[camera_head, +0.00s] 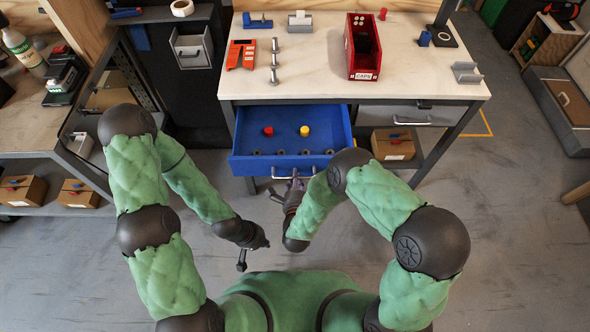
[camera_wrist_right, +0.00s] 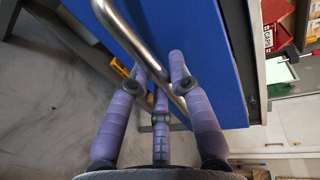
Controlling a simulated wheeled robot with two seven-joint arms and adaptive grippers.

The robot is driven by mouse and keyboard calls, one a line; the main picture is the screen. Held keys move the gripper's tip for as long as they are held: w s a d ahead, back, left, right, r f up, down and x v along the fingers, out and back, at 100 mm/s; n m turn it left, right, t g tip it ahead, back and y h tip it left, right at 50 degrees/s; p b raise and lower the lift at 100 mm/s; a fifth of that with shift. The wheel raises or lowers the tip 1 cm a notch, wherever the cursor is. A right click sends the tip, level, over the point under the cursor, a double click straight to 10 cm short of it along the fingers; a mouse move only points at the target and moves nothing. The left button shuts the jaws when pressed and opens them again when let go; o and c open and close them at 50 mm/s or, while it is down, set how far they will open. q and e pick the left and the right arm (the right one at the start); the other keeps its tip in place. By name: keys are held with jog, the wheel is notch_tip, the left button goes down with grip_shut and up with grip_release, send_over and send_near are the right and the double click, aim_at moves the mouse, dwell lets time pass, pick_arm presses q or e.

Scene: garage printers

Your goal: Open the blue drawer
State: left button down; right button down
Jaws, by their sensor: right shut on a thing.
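The blue drawer (camera_head: 340,130) under the workbench is pulled out, and its inside shows from above. A red piece (camera_head: 268,131), a yellow piece (camera_head: 304,130) and several small dark round parts lie in it. Its metal handle (camera_head: 296,176) is on the front; in the wrist view the handle bar (camera_wrist_right: 132,38) runs between my fingers. My right gripper (camera_head: 294,186) is shut on the handle, and it also shows in the right wrist view (camera_wrist_right: 163,85). My left gripper (camera_head: 254,254) hangs empty over the floor, lower left of the drawer, its fingers spread.
The workbench top (camera_head: 320,85) holds a red bin (camera_head: 363,62), orange parts (camera_head: 240,54) and several metal pieces. A grey drawer (camera_head: 394,115) beside the blue one is closed. A cardboard box (camera_head: 393,145) stands below it. The floor in front is clear.

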jog(key=shift+s, duration=0.5)
jog(key=c, duration=1.1)
grip_release()
jog(key=shift+r, duration=0.1)
